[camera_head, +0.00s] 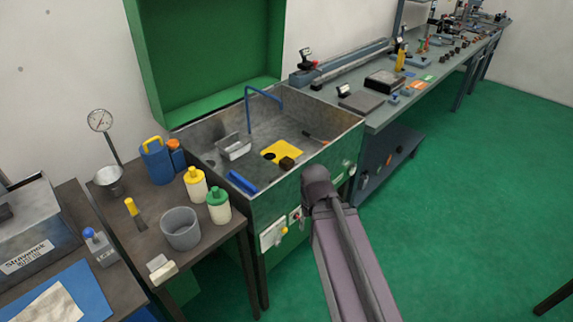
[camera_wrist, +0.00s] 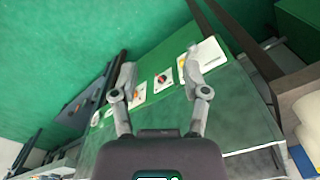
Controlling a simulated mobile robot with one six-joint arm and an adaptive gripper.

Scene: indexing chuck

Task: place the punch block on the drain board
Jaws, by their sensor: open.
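A small dark block (camera_head: 287,163), which looks like the punch block, sits at the right front edge of a yellow board (camera_head: 286,148) in the grey wash basin. The yellow board, which has a dark round spot at its left, may be the drain board; I cannot be sure. In the wrist view my gripper (camera_wrist: 162,70) is open with nothing between its fingers. It faces the green cabinet front with its switch panels (camera_wrist: 163,80). In the head view my arm stands in front of the basin and the gripper fingers cannot be made out. The block does not show in the wrist view.
The basin (camera_head: 345,136) has raised walls, a blue tap (camera_head: 248,108), a metal tray (camera_head: 234,147) and a blue bar (camera_head: 243,183). A side table at the left holds bottles and a grey bucket (camera_head: 181,229). A long workbench runs right. Green floor at the right is clear.

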